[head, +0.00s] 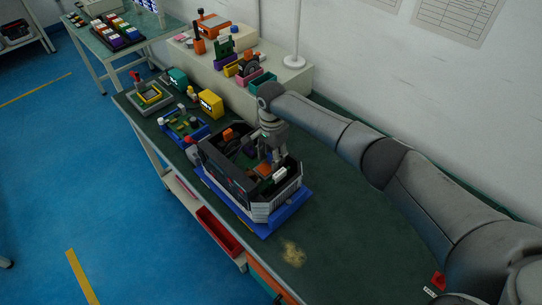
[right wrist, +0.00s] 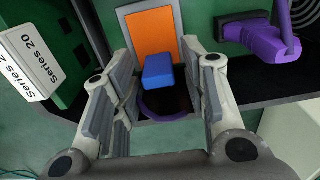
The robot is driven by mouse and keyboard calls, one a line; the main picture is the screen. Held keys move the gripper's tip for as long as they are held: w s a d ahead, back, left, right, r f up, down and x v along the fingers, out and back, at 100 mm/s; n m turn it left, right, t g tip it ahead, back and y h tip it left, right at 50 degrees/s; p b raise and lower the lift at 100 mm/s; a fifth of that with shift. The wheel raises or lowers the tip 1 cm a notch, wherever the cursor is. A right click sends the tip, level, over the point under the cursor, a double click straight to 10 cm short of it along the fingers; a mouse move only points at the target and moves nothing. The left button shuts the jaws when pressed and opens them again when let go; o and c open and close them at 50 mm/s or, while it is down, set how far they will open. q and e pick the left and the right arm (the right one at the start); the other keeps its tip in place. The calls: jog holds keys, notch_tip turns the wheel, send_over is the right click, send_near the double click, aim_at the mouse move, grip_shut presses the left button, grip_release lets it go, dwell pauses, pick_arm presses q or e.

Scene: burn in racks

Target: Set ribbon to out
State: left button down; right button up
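An open dark case (head: 225,168) stands on a blue base (head: 279,221) on the green bench. My right gripper (head: 268,153) reaches down into the case from above. In the right wrist view, my right gripper (right wrist: 158,85) is open, its grey fingers spread to either side of a small blue block (right wrist: 158,71). The block stands in front of an orange plate (right wrist: 151,36); whether the fingers touch it is unclear. A purple part (right wrist: 248,29) sits at the upper right. I cannot tell which part is the ribbon. My left gripper is not in view.
White "Series 20" modules (right wrist: 28,62) stand left of the fingers in the right wrist view. A blue tray (head: 181,127) and a yellow block (head: 211,103) are behind the case.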

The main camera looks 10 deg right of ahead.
notch_tip(320, 180, up, 12)
dwell(0.7)
jog(key=shift+f, duration=0.1)
dwell(0.3)
